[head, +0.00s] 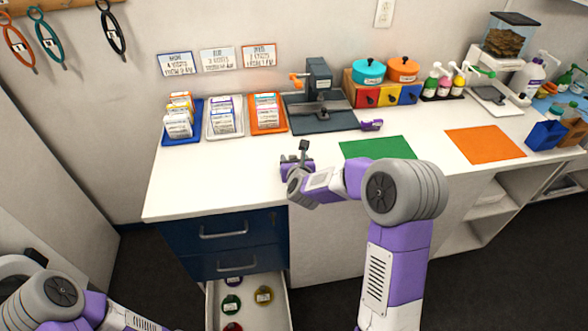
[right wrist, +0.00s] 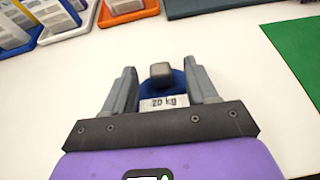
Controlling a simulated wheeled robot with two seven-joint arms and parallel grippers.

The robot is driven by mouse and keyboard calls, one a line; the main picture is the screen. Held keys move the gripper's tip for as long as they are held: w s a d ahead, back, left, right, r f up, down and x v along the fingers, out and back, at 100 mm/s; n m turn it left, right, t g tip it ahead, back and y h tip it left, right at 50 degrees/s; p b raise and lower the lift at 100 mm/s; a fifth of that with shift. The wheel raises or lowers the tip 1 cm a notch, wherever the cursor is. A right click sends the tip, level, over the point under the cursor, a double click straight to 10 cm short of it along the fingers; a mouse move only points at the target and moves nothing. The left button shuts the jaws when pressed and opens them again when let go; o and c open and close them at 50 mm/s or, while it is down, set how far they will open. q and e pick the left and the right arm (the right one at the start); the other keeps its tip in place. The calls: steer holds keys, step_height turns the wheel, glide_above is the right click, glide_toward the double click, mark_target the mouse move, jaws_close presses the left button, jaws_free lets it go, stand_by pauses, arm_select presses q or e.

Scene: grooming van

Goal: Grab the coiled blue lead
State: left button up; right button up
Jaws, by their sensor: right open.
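A blue item (right wrist: 178,80) with a grey knob and a white label reading "20 kg" lies on the white counter in the right wrist view. It looks like the blue lead, but its coil is not clear. My right gripper (right wrist: 160,90) is open, with one finger on each side of it; I cannot tell whether they touch it. In the head view my right gripper (head: 298,160) is low over the counter's front part, and the blue item is hard to make out there. My left arm shows at the lower left, its gripper outside the view.
An open drawer (head: 212,300) below the counter holds several round coloured items. A dark press (head: 320,110), colour-coded card trays (head: 225,128) and a small purple object (head: 371,125) stand behind. A green mat (head: 378,147) lies to the right. The counter's left front is clear.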

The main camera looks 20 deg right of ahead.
steer(key=shift+w+d+f, duration=0.1)
steer(key=shift+w, duration=0.2)
jaws_close()
